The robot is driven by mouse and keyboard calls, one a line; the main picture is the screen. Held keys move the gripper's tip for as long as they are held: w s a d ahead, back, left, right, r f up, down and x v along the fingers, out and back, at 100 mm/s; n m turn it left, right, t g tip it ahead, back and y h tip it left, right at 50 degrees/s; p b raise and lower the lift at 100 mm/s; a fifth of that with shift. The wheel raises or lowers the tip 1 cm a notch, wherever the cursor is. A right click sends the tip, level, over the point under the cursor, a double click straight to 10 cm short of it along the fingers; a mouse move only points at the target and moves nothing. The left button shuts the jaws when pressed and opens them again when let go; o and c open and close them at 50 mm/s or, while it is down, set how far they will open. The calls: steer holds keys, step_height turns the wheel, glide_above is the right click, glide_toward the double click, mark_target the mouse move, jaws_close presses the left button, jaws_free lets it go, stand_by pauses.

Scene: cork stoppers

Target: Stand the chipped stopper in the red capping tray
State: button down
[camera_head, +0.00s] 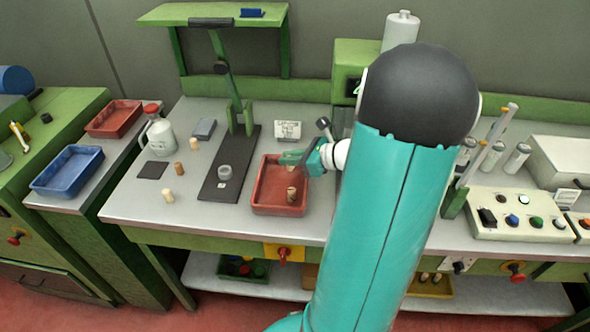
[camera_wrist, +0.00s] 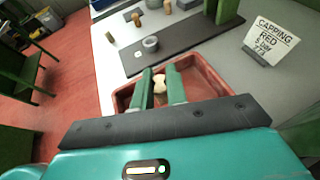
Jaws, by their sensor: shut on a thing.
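The red tray (camera_head: 262,200) lies on the bench just in front of the sign that reads "CAPPING RED"; its rim also shows in the wrist view (camera_wrist: 215,80). My gripper (camera_head: 287,158) is low over the tray's back part, fingers pointing left in the head view. In the wrist view my gripper (camera_wrist: 159,73) is shut on a pale cork stopper (camera_wrist: 159,86), mostly hidden between the fingers. A chip cannot be made out. A cork stopper (camera_head: 291,195) stands in the tray's front right part in the head view.
Several loose stoppers, one pale (camera_head: 168,196) and one brown (camera_head: 179,169), stand left of the dark press base (camera_head: 218,185) with a grey ring cup (camera_head: 225,173). Another red tray (camera_head: 100,128) and a blue tray (camera_head: 68,188) lie far left.

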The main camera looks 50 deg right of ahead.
steer(key=d+f, duration=0.1)
steer(key=w+d+f, duration=0.1)
steer(key=f, duration=0.1)
steer(key=w+d+f, duration=0.1)
steer(key=f, duration=0.1)
steer(key=shift+w+d+f, duration=0.15)
steer(key=shift+d+f, duration=0.1)
steer(key=shift+d, duration=0.1)
steer(key=shift+f, duration=1.5)
steer(key=shift+f, duration=0.15)
steer(key=c, duration=1.4)
jaws_free()
